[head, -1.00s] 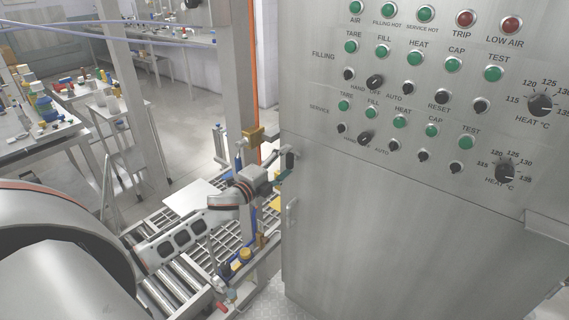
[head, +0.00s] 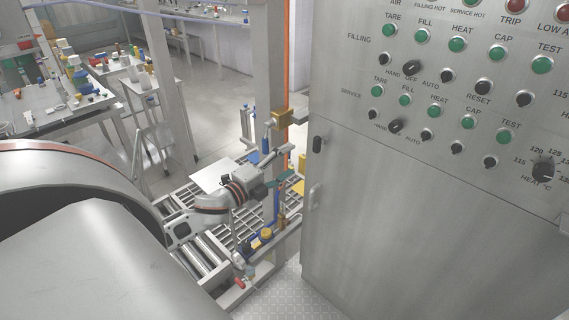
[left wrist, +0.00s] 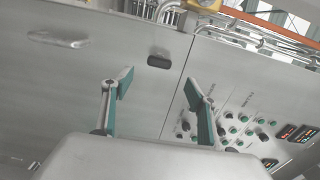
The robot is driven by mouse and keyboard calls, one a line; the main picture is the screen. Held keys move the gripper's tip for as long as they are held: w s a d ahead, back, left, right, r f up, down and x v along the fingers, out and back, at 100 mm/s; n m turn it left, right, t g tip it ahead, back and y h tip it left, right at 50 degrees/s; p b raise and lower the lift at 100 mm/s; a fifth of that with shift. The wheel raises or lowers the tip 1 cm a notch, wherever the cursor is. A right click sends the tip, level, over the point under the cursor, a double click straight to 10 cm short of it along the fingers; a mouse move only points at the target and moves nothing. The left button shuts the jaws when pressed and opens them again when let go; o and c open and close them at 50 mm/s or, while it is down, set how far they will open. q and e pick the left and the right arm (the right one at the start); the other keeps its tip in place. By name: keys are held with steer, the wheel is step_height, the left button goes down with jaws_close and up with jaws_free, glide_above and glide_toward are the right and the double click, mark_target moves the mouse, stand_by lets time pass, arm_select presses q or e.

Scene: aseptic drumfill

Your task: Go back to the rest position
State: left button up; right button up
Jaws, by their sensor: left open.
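My left gripper (head: 284,168) is at the end of the arm that comes in from the left in the head view. It is left of the steel control cabinet (head: 400,220), near its edge and above the roller conveyor. In the left wrist view my left gripper (left wrist: 158,90) shows two spread teal-padded fingers with nothing between them. The cabinet face (left wrist: 100,85) lies beyond the fingers, with a dark latch (left wrist: 159,61) and the knob panel (left wrist: 225,120). My right gripper is not in view.
A roller conveyor (head: 205,262) lies below my arm. A steel post (head: 268,70) with an orange strip stands beside the cabinet. Yellow and blue fittings (head: 265,234) are close under the gripper.

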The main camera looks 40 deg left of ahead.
arm_select(q)
steer(key=shift+s, duration=0.35)
stand_by(0.3)
steer(key=s+d+f+n+g, duration=0.2)
steer(key=s+d+f+n, duration=0.25)
steer(key=f, duration=0.45)
steer(key=s+d+f+n+g, duration=0.2)
steer(key=s+d+f+n, duration=0.25)
steer(key=f, duration=0.55)
steer(key=s+d+f+n+g+h, duration=0.1)
steer(key=s+d+f+n+g, duration=0.2)
steer(key=s+d+f, duration=0.7)
steer(key=s+d+n, duration=0.2)
steer(key=d, duration=0.2)
steer(key=shift+s+n, duration=0.15)
steer(key=shift+n, duration=0.15)
